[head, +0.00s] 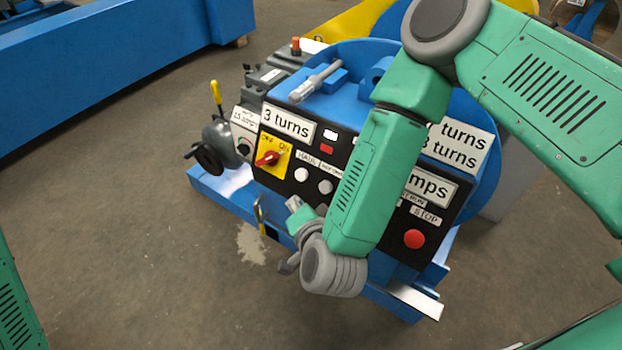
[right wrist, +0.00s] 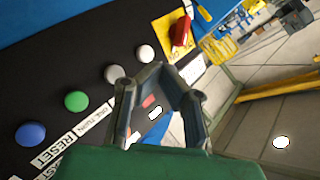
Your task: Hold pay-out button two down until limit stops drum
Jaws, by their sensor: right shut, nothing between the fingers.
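The control panel (head: 285,188) is black, on a blue machine. It carries a white button (head: 301,175) and a grey button (head: 325,187) under small labels, one reading HAUL. In the right wrist view the white (right wrist: 145,54), grey (right wrist: 114,74), green (right wrist: 75,101) and blue (right wrist: 30,133) buttons form a row. My right gripper (right wrist: 164,70) is shut and empty, just beside the white and grey buttons in that view; contact cannot be told. In the head view its fingers are hard to make out. The drum's blue flange (head: 484,185) shows behind my arm. My left gripper is out of view.
A red rotary switch (head: 268,158) on a yellow plate is left of the buttons. A red stop button (head: 414,239) is at the panel's lower right. A blue beam (head: 110,65) lies at the back left. The floor in front is clear.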

